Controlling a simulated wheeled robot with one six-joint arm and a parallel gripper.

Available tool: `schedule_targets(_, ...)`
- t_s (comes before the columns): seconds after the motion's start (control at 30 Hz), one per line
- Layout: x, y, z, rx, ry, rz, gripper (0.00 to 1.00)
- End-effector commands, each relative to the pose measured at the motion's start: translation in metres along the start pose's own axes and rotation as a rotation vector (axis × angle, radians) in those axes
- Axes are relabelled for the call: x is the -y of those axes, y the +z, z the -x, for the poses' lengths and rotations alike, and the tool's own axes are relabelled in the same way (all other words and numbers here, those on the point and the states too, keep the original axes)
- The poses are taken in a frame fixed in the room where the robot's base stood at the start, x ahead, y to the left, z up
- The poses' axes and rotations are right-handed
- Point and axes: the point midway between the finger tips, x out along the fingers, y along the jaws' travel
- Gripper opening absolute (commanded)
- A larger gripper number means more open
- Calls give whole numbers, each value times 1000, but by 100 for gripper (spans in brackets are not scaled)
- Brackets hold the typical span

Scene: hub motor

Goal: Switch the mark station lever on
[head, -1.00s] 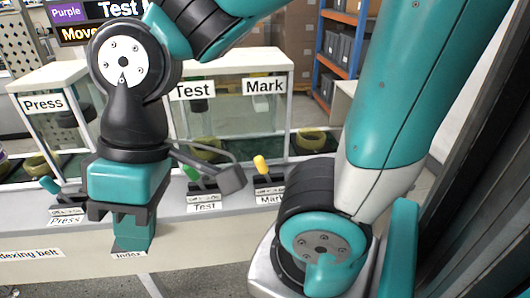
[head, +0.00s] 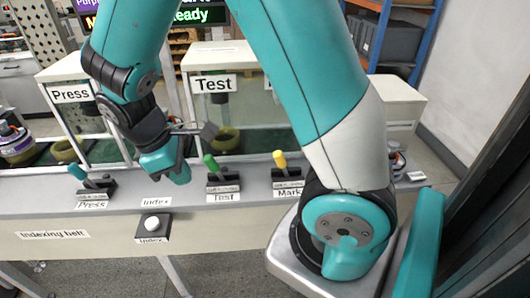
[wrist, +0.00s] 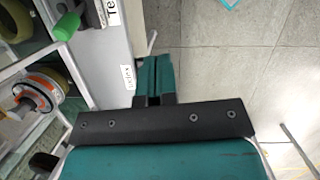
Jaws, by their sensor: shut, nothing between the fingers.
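The Mark lever (head: 280,160) has a yellow handle on a black base, on the front ledge behind the "Mark" label. Its handle leans up and to the left, like the green Test lever (head: 211,163) and the teal Press lever (head: 77,172). The Mark station sign is hidden behind my arm in the head view. My gripper (head: 180,172) is shut and empty, left of the Test lever and apart from the Mark lever. Its closed fingers also show in the wrist view (wrist: 156,78), where the Mark lever cannot be made out.
A white Index button (head: 152,222) sits on the front panel below my gripper. Glass-walled Press and Test stations stand behind the ledge, with olive rings (head: 226,138) inside. A hub motor with an orange ring (wrist: 38,92) shows in the wrist view. Blue-orange shelving stands behind.

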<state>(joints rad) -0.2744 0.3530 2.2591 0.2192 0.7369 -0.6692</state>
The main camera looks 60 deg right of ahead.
Motion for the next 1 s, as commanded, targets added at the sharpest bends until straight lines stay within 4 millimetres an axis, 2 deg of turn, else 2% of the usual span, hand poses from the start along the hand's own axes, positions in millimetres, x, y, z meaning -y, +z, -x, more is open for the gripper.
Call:
schedule_targets(0.1, -41, 8, -33, 234, 55, 99, 0)
schedule_targets(0.2, -66, 20, -60, 425, 82, 189, 0)
schedule_targets(0.33, -86, 37, -84, 632, 89, 290, 0)
schedule_targets(0.57, -97, 53, -102, 820, 77, 380, 0)
schedule_targets(1.0, -99, 57, -105, 837, 74, 387, 0)
